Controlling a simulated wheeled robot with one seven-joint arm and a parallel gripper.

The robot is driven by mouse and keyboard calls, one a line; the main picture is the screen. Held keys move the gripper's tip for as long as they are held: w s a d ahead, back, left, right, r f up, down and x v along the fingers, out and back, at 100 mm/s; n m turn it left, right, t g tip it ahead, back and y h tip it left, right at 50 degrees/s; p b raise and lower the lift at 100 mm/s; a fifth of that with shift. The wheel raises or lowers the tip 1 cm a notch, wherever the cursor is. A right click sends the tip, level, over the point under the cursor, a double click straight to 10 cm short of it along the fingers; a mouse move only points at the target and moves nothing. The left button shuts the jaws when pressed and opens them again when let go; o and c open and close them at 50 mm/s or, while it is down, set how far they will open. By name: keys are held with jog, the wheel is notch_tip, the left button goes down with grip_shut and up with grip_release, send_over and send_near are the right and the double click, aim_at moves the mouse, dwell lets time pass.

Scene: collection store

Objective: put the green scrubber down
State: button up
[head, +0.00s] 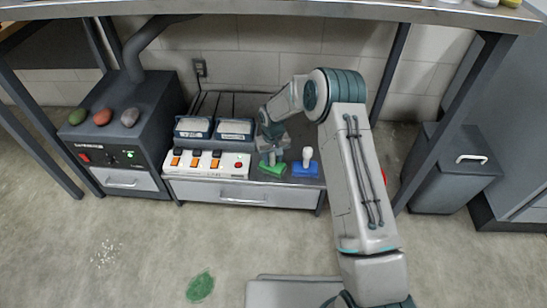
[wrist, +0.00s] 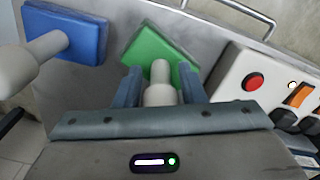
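The green scrubber (wrist: 158,48) has a flat green pad and a pale upright handle. In the head view its pad (head: 272,169) is at the right part of the low bench top, apparently resting on it or very close to it. My gripper (wrist: 160,85) points down over it, its fingers on both sides of the pale handle and close against it. In the head view my gripper (head: 272,146) hides most of the handle. A blue scrubber (head: 305,169) with a white handle stands just right of the green one; it also shows in the wrist view (wrist: 85,35).
Left of the green scrubber is a white switch box (head: 208,164) with orange switches and a red button. Two trays (head: 235,130) stand behind it. A dark machine (head: 122,150) with several stones on top is at left. An upper shelf (head: 290,10) overhangs the back.

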jog(key=shift+o, duration=0.9)
